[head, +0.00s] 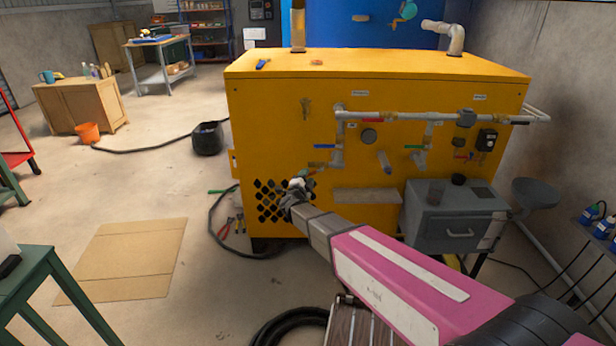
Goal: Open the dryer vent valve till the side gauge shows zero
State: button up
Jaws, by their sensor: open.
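The yellow machine (270,120) stands ahead with grey piping (400,117) across its front. Several small valve handles show on it: a red one (372,120), a blue one (320,147), a green one (413,147) and an orange one (321,165). Labels are too small to read, so I cannot tell which is the dryer vent valve. My gripper (299,184) is open in front of the lower left of the machine, below the orange handle. Its fingers are small and hard to make out.
A grey cabinet (450,222) stands at the machine's right front. A black hose (150,150) and a dark bucket (208,138) lie left of the machine. Cardboard (130,260) lies on the floor; a green table (25,275) stands at left.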

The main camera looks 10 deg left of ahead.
jog(key=shift+w+d+r, duration=0.1)
jog(key=shift+w, duration=0.55)
grip_shut()
jog(key=d+f+n+t+y, duration=0.1)
jog(key=d+f+n+y, duration=0.1)
jog(key=n, duration=0.6)
jog(key=w+d+f+n+t+y, duration=0.1)
jog(key=d+n+y, duration=0.2)
jog(key=n, duration=0.6)
jog(key=shift+w+d+f+n+y, duration=0.2)
jog(key=shift+d+f+n+y, duration=0.15)
jog(key=shift+y, duration=0.85)
